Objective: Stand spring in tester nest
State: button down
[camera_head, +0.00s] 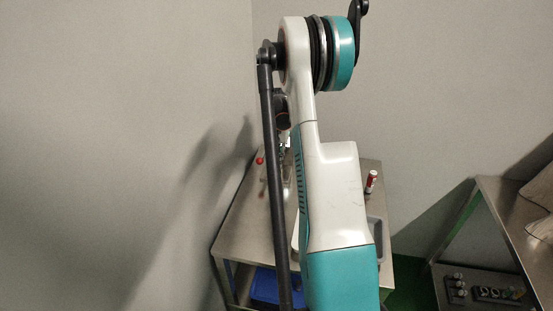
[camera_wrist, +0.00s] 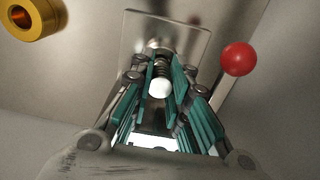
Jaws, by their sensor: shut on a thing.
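In the wrist view my gripper (camera_wrist: 161,82) has its teal-padded fingers on both sides of a dark coil spring (camera_wrist: 161,66) and is shut on it. A round white piece (camera_wrist: 159,88) shows at the near end of the coil; I cannot tell whether it belongs to the spring. Beyond the fingertips is a grey metal plate (camera_wrist: 193,42) with a shiny round part, partly hidden by the fingers and spring. A red ball knob (camera_wrist: 238,59) is to the right. I cannot clearly make out the tester nest. In the head view my arm hides my gripper and the spring.
A brass ring (camera_wrist: 33,18) is at the wrist view's top left. In the head view, the metal table (camera_head: 240,222) carries the red knob (camera_head: 260,160), a red-and-white cylinder (camera_head: 371,181) and a grey tray (camera_head: 378,240). A blue bin (camera_head: 266,287) is below. Walls stand close behind.

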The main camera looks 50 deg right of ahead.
aim_at(276, 157)
jog(key=shift+f, duration=0.2)
jog(key=c, duration=1.5)
grip_release()
jog(key=shift+o, duration=0.2)
jog(key=shift+r, duration=0.15)
notch_tip(276, 157, up, 12)
jog(key=shift+w, duration=0.1)
